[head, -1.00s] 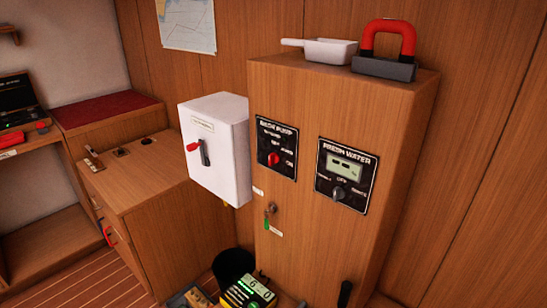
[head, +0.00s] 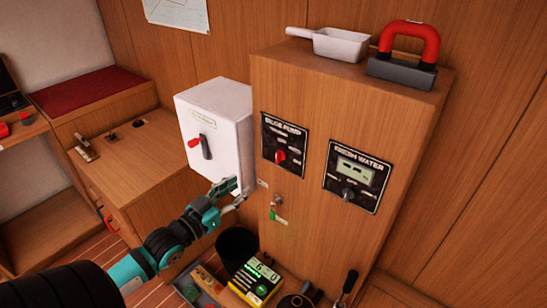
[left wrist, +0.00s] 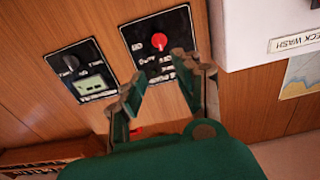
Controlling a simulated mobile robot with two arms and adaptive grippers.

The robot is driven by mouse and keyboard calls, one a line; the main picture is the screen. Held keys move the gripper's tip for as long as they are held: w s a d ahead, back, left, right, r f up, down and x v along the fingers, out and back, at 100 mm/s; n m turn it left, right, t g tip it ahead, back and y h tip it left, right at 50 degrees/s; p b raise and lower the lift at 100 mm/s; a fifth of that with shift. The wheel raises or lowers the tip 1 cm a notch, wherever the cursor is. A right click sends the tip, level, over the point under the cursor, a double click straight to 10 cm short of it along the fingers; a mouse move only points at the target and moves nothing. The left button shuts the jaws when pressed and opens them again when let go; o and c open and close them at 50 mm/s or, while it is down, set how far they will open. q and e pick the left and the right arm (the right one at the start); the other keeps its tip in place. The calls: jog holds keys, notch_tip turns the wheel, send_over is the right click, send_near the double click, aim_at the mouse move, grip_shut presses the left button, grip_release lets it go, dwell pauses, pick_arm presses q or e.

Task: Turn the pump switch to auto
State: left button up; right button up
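The bilge pump panel (head: 284,146) is a black plate with a red rotary knob (head: 281,157) on the front of the wooden cabinet. The pointing direction of the knob is too small to read surely. In the left wrist view, the panel (left wrist: 148,60) appears turned over, with its red knob (left wrist: 159,41) beyond the fingertips. My left gripper (head: 238,192) is left of and below the panel in the head view, apart from the knob. In the left wrist view its fingers (left wrist: 158,68) are spread with nothing between them. My right gripper is not in view.
A fresh water panel (head: 356,176) with a dark knob sits right of the bilge panel. A white box (head: 214,130) with a red-tipped lever juts out at left. A key with a green tag (head: 274,210) hangs below. A dark bucket (head: 236,246) stands low.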

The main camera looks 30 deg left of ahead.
aim_at(276, 158)
pick_arm(q)
jog(key=w, duration=0.4)
jog(key=w+p, duration=0.1)
jog(key=w, duration=0.4)
jog(key=w+d+p, duration=0.1)
jog(key=w, duration=0.4)
jog(key=shift+w, duration=0.15)
jog(key=shift+w+d, duration=0.15)
jog(key=shift+w, duration=0.3)
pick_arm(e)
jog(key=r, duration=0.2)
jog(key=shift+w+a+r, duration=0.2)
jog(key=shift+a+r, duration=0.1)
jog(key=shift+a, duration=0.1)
pick_arm(q)
grip_shut()
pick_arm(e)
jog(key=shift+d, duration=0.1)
